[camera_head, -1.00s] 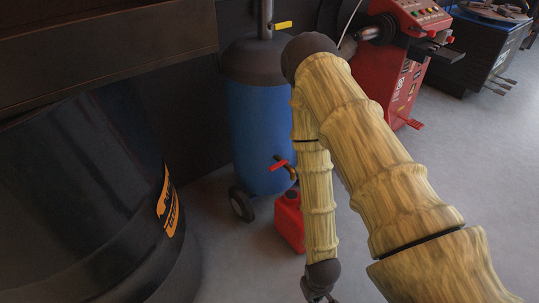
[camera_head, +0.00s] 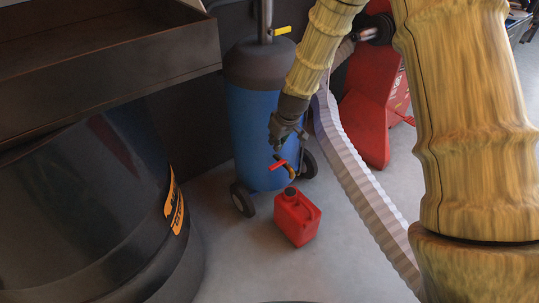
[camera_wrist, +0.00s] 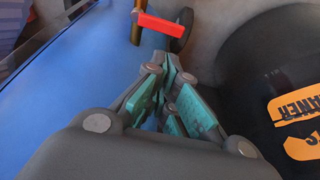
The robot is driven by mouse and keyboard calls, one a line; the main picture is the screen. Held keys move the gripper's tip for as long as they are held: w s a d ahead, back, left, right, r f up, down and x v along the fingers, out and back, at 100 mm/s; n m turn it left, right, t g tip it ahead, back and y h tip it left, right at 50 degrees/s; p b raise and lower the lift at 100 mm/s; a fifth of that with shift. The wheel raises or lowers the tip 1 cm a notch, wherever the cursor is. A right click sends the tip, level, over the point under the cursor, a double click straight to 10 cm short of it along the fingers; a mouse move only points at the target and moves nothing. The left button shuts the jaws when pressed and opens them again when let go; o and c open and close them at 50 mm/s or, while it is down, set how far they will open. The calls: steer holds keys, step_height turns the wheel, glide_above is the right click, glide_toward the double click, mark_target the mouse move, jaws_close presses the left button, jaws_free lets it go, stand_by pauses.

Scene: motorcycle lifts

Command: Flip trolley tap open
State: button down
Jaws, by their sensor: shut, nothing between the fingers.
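The trolley is a blue tank (camera_head: 257,125) with a dark top, standing upright on small black wheels. Its tap has a red lever (camera_head: 278,165) on a brass spout (camera_head: 290,171) low on the tank's front right. In the wrist view the red lever (camera_wrist: 160,24) lies crosswise at the top, beside the brass pipe (camera_wrist: 136,30), with the blue tank (camera_wrist: 75,75) at left. My gripper (camera_head: 277,146) is shut and empty, pointing down just above the lever. In the wrist view its fingertips (camera_wrist: 172,65) are close below the lever; I cannot tell whether they touch it.
A red canister (camera_head: 297,218) stands on the floor below the tap. A large black drum (camera_head: 90,210) under a dark tray (camera_head: 110,60) fills the left. A yellow lever (camera_head: 281,31) is on the tank's upper pipe. A red machine (camera_head: 368,110) stands behind my arm.

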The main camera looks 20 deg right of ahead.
mark_target(279, 165)
steer(key=shift+f, duration=0.1)
steer(key=b+x, duration=0.3)
steer(key=x, duration=0.7)
steer(key=shift+b, duration=0.4)
steer(key=shift+a, duration=0.15)
steer(key=shift+p, duration=0.3)
